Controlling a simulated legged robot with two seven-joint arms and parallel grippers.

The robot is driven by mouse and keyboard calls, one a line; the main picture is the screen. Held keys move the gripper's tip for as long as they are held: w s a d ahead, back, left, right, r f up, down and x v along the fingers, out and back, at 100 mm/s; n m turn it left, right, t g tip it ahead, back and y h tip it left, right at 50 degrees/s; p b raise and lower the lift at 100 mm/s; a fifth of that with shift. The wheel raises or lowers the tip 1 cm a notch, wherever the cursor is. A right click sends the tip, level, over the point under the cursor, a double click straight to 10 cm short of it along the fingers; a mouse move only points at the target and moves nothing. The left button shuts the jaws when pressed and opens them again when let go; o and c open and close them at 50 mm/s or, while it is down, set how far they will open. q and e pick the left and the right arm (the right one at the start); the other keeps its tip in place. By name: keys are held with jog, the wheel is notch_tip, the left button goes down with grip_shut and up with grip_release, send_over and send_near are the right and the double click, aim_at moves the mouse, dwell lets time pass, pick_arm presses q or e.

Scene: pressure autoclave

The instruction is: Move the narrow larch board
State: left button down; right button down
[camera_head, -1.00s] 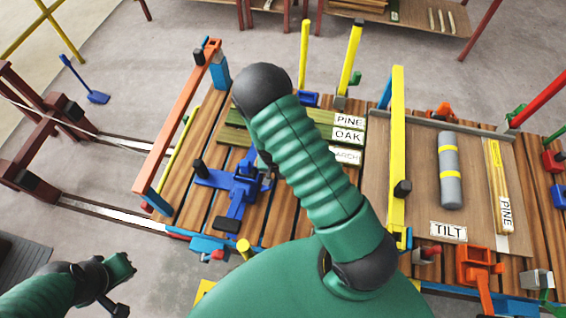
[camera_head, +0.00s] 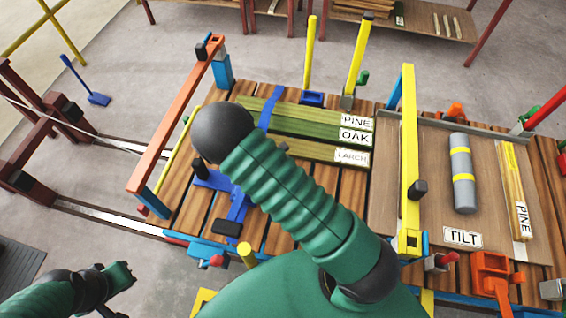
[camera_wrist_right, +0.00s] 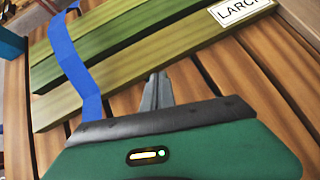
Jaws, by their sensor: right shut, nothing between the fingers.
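The larch board (camera_head: 312,151), green-brown with a white LARCH label, lies on the slatted table, nearest me of three stacked or side-by-side boards.
The oak board (camera_head: 305,127) and pine board (camera_head: 300,112) lie beyond the larch. A blue bar (camera_wrist_right: 72,60) crosses the boards' left part.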

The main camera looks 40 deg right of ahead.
aim_at(295, 154)
jog(key=shift+x, duration=1.8)
jog(key=shift+w+d+f+b, duration=0.25)
jog(key=shift+d+b, duration=0.3)
jog(key=shift+b, duration=0.15)
jog(key=shift+w+d+r, duration=0.1)
jog(key=shift+d+r, duration=0.05)
jog(key=shift+d, duration=0.1)
